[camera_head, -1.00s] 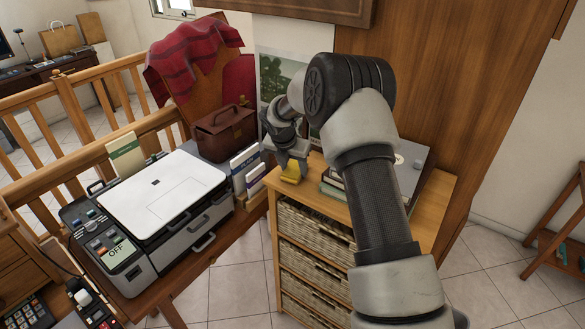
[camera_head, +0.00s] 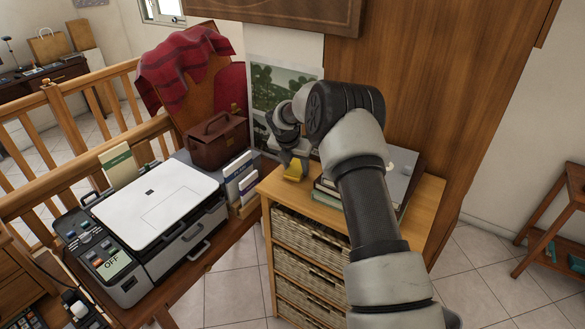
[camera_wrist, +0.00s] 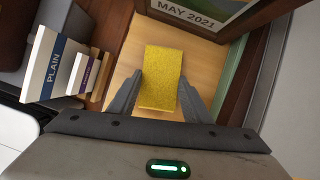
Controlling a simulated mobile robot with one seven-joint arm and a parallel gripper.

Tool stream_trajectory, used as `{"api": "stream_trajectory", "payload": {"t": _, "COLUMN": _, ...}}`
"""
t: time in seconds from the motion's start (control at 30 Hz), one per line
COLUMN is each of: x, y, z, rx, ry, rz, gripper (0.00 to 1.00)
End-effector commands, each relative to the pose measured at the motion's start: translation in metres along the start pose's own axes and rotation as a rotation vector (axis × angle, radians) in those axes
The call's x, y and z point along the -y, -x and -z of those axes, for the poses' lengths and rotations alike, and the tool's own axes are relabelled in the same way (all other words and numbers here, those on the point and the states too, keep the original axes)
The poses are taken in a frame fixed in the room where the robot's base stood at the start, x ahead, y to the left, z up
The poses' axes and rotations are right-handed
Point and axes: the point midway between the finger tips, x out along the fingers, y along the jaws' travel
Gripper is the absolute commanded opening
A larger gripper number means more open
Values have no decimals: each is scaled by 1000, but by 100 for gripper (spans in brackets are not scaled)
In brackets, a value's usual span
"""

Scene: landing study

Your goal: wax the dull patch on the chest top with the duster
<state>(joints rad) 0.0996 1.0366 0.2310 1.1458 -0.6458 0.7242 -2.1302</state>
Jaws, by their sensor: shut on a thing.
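The duster (camera_wrist: 161,80) is a yellow block, held between the two fingers of my gripper (camera_wrist: 160,100) in the wrist view. In the head view my gripper (camera_head: 293,160) holds the yellow duster (camera_head: 295,170) low over the left part of the light wooden chest top (camera_head: 273,184). The duster appears to be at or very near the surface; I cannot tell if it touches. The bare chest top (camera_wrist: 122,68) shows around the duster in the wrist view. I cannot make out the dull patch; the duster, gripper or arm may cover it.
Stacked books (camera_head: 327,191) lie on the chest right of the duster. A calendar picture (camera_head: 275,85) stands behind it. Left of the chest are upright books (camera_head: 239,178), a brown bag (camera_head: 215,138) and a printer (camera_head: 160,205). My forearm crosses above the chest's right part.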

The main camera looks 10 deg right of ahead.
Motion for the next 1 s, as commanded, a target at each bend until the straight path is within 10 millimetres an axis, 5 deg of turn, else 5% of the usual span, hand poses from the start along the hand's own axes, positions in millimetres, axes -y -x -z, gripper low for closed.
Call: {"api": "stream_trajectory", "payload": {"t": 1.0, "x": 11, "y": -21, "z": -48, "rx": -1, "ry": 0, "rz": 1, "gripper": 19}}
